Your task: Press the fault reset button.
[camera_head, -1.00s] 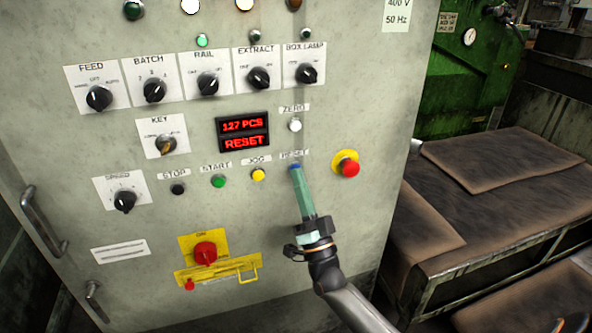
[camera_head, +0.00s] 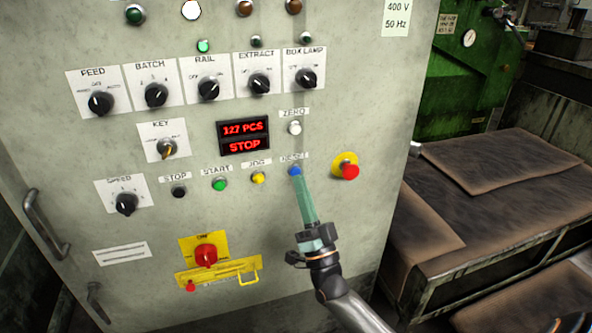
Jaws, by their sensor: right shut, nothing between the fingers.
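The blue reset button (camera_head: 295,170) sits on the grey cabinet front, under a RESET label at the right end of the button row. My right gripper (camera_head: 299,181) is shut and empty, its green fingers pointing up at the button from below. The tips are just below the button, and more of its blue face shows; a small gap or light contact cannot be told apart. The red display (camera_head: 244,136) reads 127 PCS and STOP. My left gripper is not in view.
The yellow jog button (camera_head: 258,178) is left of the reset button, the white zero button (camera_head: 295,128) above it. A red emergency stop (camera_head: 349,171) on a yellow base is close on the right. A red rotary switch (camera_head: 206,254) is lower left.

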